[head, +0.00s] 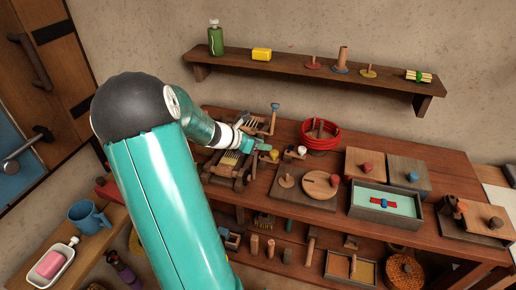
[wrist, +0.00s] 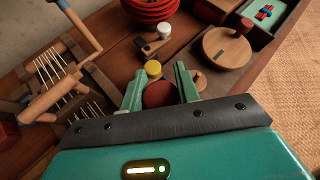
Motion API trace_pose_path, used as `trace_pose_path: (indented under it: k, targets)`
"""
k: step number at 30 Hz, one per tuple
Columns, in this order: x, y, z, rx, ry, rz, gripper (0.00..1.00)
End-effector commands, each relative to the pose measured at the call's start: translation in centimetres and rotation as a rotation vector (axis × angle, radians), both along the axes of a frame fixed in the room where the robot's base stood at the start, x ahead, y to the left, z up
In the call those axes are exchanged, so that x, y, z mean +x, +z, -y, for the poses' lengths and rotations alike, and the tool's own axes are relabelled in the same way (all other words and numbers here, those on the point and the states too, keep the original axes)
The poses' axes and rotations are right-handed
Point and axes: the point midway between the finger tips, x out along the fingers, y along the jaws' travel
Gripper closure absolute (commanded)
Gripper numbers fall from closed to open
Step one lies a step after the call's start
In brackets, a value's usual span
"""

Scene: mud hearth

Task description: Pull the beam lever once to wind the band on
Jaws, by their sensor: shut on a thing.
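The small wooden band loom (head: 228,172) stands at the left of the workbench, with pale threads stretched on its frame. In the wrist view the loom (wrist: 42,103) is at the left, with a blue-tipped wooden bar (wrist: 80,27) rising from it. The blue knob (head: 275,106) also shows in the head view. My gripper (head: 262,151) is beside the loom's right side. In the wrist view its two teal fingers (wrist: 159,92) are closed around a dark red round knob (wrist: 158,95). The knob's lower part and what it joins are hidden by my gripper, so I cannot tell whether it is the beam lever's.
A yellow-topped knob (wrist: 153,69) and a white knob (wrist: 164,30) stand just beyond my fingers. A wall shelf (head: 310,72) runs above.

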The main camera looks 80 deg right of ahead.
Motion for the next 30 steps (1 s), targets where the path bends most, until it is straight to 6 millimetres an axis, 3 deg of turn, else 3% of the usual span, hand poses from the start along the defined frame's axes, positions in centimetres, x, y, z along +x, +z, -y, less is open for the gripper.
trace_pose_path:
  k: [9, 25, 26, 29, 30]
  targets:
    - [0.0, -0.8, 1.6, 0.039, 0.002, 0.003, 1.00]
    - [0.0, -1.2, 1.8, 0.041, 0.004, 0.003, 1.00]
    - [0.0, -1.2, 1.8, 0.041, 0.004, 0.003, 0.66]
    - [-0.1, -1.2, 1.9, 0.041, 0.004, 0.003, 0.46]
    - [-0.1, -1.2, 1.9, 0.041, 0.003, 0.002, 0.46]
